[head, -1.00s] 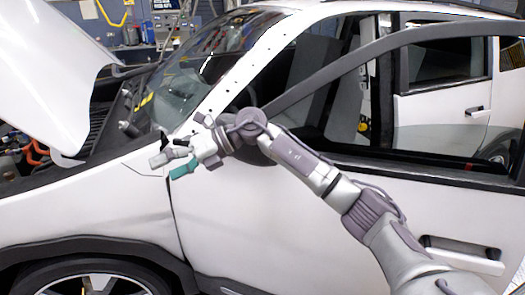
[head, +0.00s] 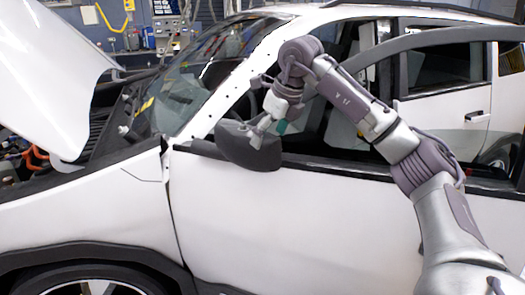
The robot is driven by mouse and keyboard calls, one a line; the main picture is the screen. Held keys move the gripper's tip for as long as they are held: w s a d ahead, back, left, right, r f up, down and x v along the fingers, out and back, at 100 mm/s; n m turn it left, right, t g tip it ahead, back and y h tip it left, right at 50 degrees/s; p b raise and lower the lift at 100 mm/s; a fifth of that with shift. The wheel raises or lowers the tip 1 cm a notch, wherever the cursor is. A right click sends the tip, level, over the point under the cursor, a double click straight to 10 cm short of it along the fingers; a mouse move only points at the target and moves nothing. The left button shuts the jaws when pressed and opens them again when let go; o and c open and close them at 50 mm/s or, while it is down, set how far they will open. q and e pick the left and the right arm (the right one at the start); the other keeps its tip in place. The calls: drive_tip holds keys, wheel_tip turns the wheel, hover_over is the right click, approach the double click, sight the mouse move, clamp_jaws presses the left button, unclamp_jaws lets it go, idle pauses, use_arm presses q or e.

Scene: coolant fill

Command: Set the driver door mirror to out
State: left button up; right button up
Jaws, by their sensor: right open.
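The driver door mirror (head: 240,154) is a dark grey housing at the front lower corner of the driver's window, on the white car's door (head: 300,215). I cannot tell for sure whether it is folded or out. My right gripper (head: 267,132) points down at the mirror's upper edge, with its fingers at the right part of the housing. It is open, with a teal pad showing on one finger. I cannot tell whether a finger touches the mirror. My left gripper is out of view.
The hood (head: 50,75) is raised at the left over the engine bay. The windshield pillar (head: 235,88) rises behind the mirror. A door handle (head: 474,116) shows on the rear door. The space beside the front fender (head: 85,205) is clear.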

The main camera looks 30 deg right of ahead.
sight(262, 152)
drive_tip(key=p+x, duration=0.1)
drive_tip(key=x, duration=0.5)
drive_tip(key=shift+f, duration=0.15)
drive_tip(key=shift+w, duration=0.1)
clamp_jaws()
